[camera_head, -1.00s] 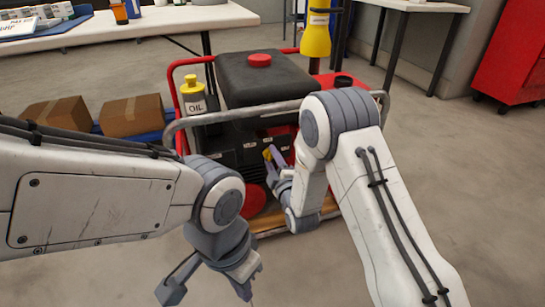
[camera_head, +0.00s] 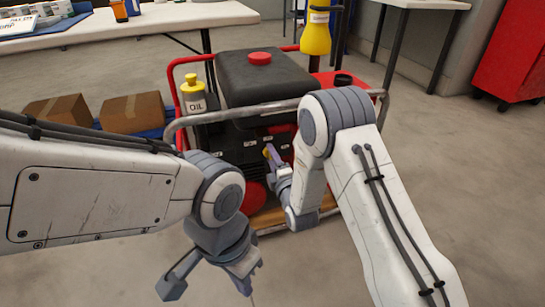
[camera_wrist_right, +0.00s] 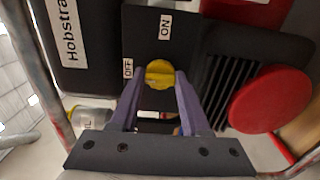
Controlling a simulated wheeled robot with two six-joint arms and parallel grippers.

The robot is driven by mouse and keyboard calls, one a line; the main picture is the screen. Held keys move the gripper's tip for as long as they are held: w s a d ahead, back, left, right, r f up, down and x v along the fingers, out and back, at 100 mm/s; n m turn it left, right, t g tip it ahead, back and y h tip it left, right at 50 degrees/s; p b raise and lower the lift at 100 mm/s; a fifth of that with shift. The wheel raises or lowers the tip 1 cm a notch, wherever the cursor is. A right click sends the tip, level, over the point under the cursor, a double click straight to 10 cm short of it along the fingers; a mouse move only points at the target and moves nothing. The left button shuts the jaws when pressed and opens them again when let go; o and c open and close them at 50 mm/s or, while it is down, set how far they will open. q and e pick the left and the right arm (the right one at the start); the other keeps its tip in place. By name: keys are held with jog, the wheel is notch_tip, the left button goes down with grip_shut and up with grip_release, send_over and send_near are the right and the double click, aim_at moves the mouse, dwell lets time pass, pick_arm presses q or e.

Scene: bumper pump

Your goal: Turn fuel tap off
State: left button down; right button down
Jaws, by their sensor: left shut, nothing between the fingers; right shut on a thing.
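The yellow fuel tap (camera_wrist_right: 160,74) sits on a black panel between an OFF label (camera_wrist_right: 128,69) on its left and an ON label (camera_wrist_right: 165,27) above it. Which label it points to, I cannot tell for sure. My right gripper (camera_wrist_right: 161,80) is shut on the tap, with a finger on each side. In the head view the tap (camera_head: 266,153) is small beside my right gripper (camera_head: 271,158), at the front of the generator (camera_head: 262,82). My left gripper (camera_head: 244,284) is shut and empty, low in front of the generator and apart from it.
A grey and red tube frame (camera_head: 240,112) surrounds the generator. A yellow-capped oil bottle (camera_head: 194,97) stands at its left, and a yellow bottle (camera_head: 316,36) stands behind it. A red round part (camera_wrist_right: 270,99) is close right of the tap. Cardboard boxes (camera_head: 131,113) lie at left.

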jog(key=shift+d+f, duration=0.1)
jog(key=shift+c, duration=1.9)
grip_release()
jog(key=p+v, duration=0.3)
jog(key=v, duration=0.7)
jog(key=shift+s+p, duration=0.25)
jog(key=shift+p, duration=0.05)
